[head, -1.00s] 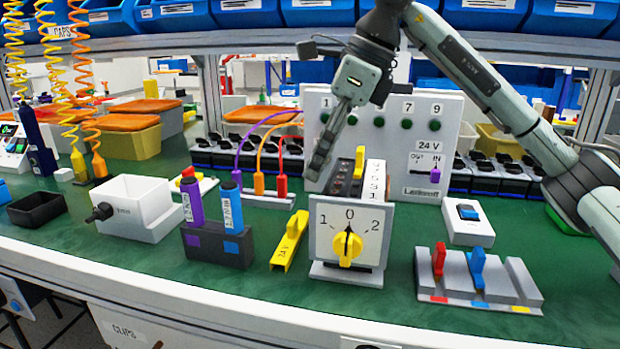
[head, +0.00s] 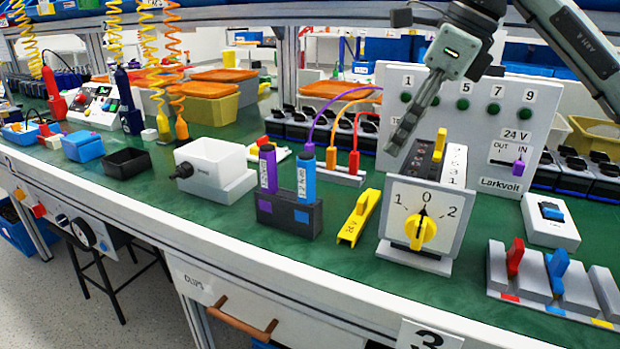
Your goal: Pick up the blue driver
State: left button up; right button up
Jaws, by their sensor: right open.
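A blue, pen-shaped tool with a white label (head: 306,176) stands upright in a dark two-place holder (head: 289,216), beside a purple one (head: 268,170). Farther left, a dark blue tool (head: 128,103) stands upright under a yellow coiled cord; I cannot tell which of these two blue tools is the driver. My right gripper (head: 396,146) is open and empty. It is above and left of the rotary switch box (head: 425,217), in front of the white panel, right of the holder and apart from both blue tools. My left gripper is not in view.
A yellow 24 V piece (head: 358,218) lies between holder and switch box. A white bin (head: 213,172) and black tray (head: 125,163) stand left of the holder. The white panel (head: 470,135) stands behind the switch box.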

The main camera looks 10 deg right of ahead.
aim_at(306, 160)
jog(key=k+j, duration=0.25)
jog(key=k, duration=0.25)
jog(key=k+j, duration=0.3)
jog(key=k, duration=0.15)
